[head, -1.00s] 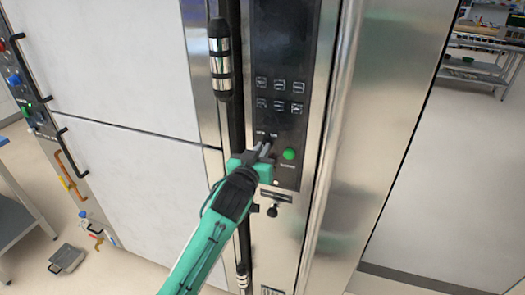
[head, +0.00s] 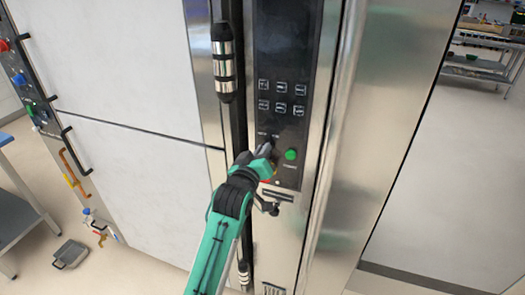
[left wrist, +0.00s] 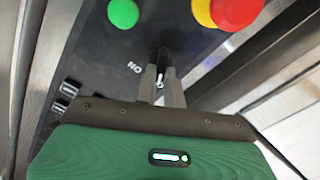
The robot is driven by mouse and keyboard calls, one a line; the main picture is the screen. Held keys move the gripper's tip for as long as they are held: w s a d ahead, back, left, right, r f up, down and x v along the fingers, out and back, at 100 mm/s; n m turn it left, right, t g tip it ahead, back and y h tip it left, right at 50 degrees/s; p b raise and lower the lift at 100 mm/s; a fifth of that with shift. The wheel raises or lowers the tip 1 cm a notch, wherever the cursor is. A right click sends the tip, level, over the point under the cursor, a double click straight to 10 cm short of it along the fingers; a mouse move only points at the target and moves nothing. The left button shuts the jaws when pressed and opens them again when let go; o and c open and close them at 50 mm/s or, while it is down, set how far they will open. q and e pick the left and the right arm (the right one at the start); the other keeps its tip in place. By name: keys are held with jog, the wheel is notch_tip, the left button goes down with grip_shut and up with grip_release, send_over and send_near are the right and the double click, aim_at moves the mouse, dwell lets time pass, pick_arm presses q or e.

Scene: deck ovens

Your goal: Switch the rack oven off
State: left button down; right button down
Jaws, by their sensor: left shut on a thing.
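The rack oven is a tall steel cabinet with a black control panel (head: 285,60). My left gripper (head: 264,150) is at the lower part of this panel, left of a round green button (head: 290,154). In the left wrist view my left gripper (left wrist: 160,84) has its two fingers closed on a dark rotary switch (left wrist: 163,58). White lettering reading "ON" lies beside the switch. The fingers hide part of the switch, so its exact setting is hard to tell. My right gripper is not in view.
The left wrist view shows the green button (left wrist: 123,13) and a red button (left wrist: 236,10) with a yellow surround near the fingers. A vertical door handle (head: 222,62) stands left of the panel. Shelving (head: 480,68) is far off at the right.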

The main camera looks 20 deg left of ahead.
pick_arm(q)
jog(key=c, duration=1.5)
grip_release()
jog(key=s+b, duration=0.3)
jog(key=s, duration=1)
jog(key=shift+s+a, duration=0.25)
jog(key=shift+s, duration=0.15)
